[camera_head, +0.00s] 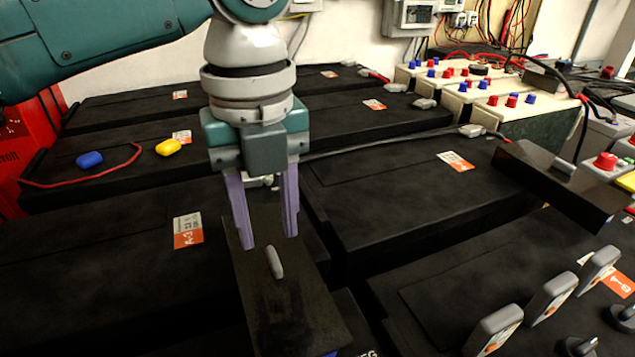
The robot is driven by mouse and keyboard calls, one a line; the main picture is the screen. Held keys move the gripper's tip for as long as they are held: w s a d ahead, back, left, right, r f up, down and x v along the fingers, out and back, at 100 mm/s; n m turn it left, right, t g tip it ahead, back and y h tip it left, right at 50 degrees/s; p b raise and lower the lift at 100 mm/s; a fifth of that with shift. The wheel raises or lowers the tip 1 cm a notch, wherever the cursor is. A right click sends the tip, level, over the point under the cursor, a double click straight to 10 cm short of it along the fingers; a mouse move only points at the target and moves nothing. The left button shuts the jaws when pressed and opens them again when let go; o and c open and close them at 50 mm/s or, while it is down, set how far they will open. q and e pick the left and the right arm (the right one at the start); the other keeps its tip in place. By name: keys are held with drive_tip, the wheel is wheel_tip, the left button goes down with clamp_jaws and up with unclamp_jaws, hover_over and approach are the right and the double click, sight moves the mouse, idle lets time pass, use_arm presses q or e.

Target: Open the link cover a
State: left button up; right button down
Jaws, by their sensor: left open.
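A dark, flat link cover (292,315) lies across the battery tops at the lower centre, with a small light-grey handle (275,262) standing up from it. I take this to be link cover a, as it lies beside a battery with an orange and white label (187,230) reading A-3. My left gripper (269,240) points down over the cover, its two purple fingers apart and empty. The fingertips are just above and behind the handle in the picture; I cannot tell whether they touch the cover. The cover looks shut. My right gripper is out of view.
A similar black cover (570,185) with a grey handle is at the right. Grey upright handles (549,298) stand at the lower right. Blue (89,159) and yellow (168,146) pieces lie on a battery at the left. Terminal boxes (470,100) and cables are at the back right.

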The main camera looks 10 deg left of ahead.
sight(273, 257)
use_arm(q)
wheel_tip(273, 257, down, 4)
drive_tip(key=shift+f+b, duration=0.2)
drive_tip(key=shift+b, duration=0.25)
clamp_jaws()
idle(1.2)
